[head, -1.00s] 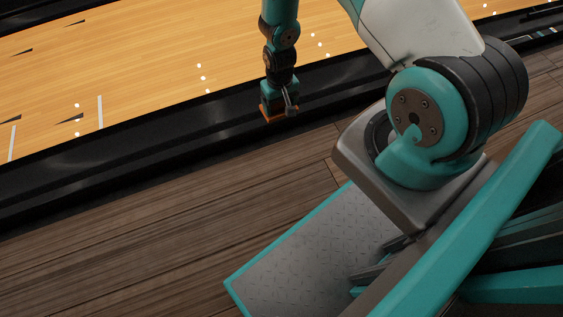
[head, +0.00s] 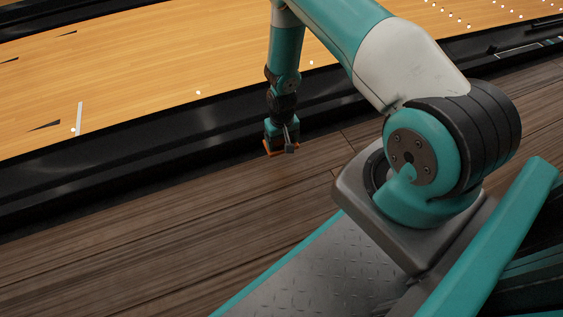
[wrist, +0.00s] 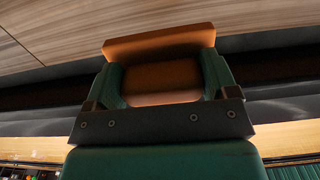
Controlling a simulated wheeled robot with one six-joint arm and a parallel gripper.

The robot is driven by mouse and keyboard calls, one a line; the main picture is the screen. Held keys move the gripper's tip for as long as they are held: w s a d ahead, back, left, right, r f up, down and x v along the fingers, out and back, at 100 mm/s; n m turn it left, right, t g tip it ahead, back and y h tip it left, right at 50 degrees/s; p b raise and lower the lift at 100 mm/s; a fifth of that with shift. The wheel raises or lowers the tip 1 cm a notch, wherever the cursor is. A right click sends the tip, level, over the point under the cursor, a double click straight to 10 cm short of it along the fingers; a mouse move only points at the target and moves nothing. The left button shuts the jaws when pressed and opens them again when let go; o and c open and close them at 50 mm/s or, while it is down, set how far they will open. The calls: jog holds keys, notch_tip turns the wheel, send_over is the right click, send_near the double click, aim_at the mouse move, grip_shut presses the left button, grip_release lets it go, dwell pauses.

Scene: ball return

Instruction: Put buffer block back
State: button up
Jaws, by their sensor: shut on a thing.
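The buffer block is orange and shows in the wrist view (wrist: 160,47), held between the two green fingers of my gripper (wrist: 160,80). Its outer end is a wide orange slab beyond the fingertips. In the head view my gripper (head: 281,140) points down near the edge between the black gutter and the wooden floor. Only a thin orange edge of the block (head: 274,153) shows under it there. From these views I cannot tell whether the block touches anything below.
The black gutter (head: 140,158) runs along the bowling lane (head: 150,70). Dark wooden floor (head: 150,215) lies on the near side and is clear. Black rails and small pale parts (head: 525,47) lie at the far right.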

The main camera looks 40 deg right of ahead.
jog(key=shift+f+b, duration=2.15)
jog(key=shift+f, duration=2.4)
jog(key=o, duration=0.7)
jog(key=shift+r, duration=0.1)
jog(key=shift+o, duration=0.2)
notch_tip(320, 180, up, 12)
jog(key=p, duration=0.7)
jog(key=shift+r, duration=0.15)
jog(key=a+r+n+y, duration=0.1)
jog(key=a+r+n, duration=0.1)
jog(key=a+r, duration=0.8)
jog(key=a+r+n+y, duration=0.1)
jog(key=a+r+n, duration=0.15)
jog(key=r, duration=1.35)
jog(key=s+a+r+n+y, duration=0.1)
jog(key=s+a+r+n, duration=0.2)
jog(key=s+r, duration=0.6)
jog(key=s+a+r+n+y, duration=0.1)
jog(key=s+a+r+n, duration=0.2)
jog(key=s+a+r, duration=0.4)
jog(key=s+r, duration=0.1)
jog(key=s, duration=0.4)
jog(key=shift+s+r, duration=0.35)
